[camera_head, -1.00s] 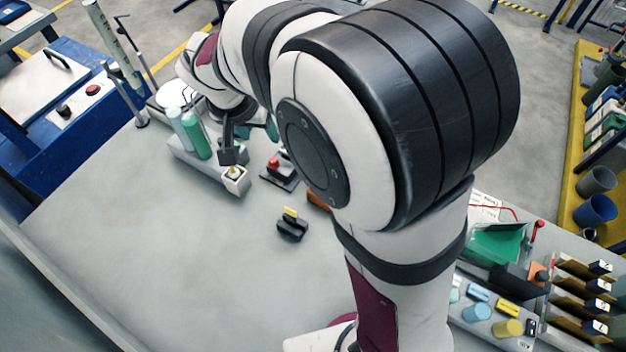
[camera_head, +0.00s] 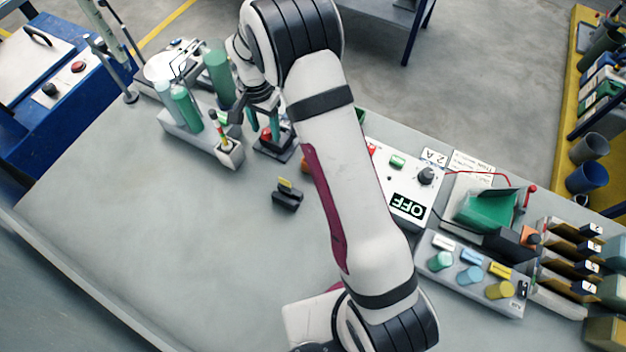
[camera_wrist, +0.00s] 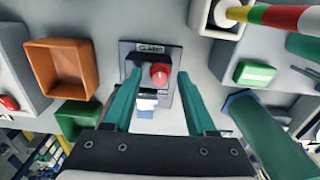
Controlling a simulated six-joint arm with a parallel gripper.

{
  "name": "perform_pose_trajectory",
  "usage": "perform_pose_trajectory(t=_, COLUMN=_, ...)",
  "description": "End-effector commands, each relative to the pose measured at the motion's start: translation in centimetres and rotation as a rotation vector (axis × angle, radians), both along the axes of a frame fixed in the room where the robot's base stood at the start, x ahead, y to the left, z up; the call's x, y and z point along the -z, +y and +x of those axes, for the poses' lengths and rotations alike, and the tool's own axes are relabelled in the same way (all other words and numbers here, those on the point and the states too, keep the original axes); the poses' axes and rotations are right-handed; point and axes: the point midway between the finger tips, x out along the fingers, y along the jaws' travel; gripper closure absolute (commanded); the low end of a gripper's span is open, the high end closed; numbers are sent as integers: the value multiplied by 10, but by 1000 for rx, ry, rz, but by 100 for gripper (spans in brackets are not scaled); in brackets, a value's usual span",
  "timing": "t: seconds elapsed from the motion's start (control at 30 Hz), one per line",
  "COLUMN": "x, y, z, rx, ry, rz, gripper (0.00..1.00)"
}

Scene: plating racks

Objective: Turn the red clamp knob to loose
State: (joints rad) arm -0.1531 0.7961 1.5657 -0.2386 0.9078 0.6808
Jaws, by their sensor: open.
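The red clamp knob (camera_wrist: 159,75) sits on a dark grey plate with a "CLAMP" label (camera_wrist: 151,49) in the wrist view. In the head view the red knob (camera_head: 266,133) shows on its dark base (camera_head: 275,149) near the back of the bench. My gripper (camera_wrist: 159,82) is open, with one teal finger on each side of the knob in the wrist view. I see gaps beside the knob, and I cannot tell the height of the fingertips over it. In the head view my gripper (camera_head: 263,119) is over the clamp, partly hidden by its own links.
A grey block with green cylinders (camera_head: 187,110) stands left of the clamp. A tall green cylinder (camera_wrist: 262,130) is close to my right finger. An orange bin (camera_wrist: 62,68) lies left. A black piece with a yellow top (camera_head: 287,194) sits in front. The front left bench is clear.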

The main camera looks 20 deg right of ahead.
Motion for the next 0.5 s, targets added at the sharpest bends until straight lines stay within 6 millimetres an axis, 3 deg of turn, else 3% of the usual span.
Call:
perform_pose_trajectory(t=0.1, x=-1, y=0, z=0, rx=298, ry=-1, rz=2, gripper=44)
perform_pose_trajectory(t=0.5, x=-118, y=0, z=1, rx=281, ry=-5, rz=1, gripper=44)
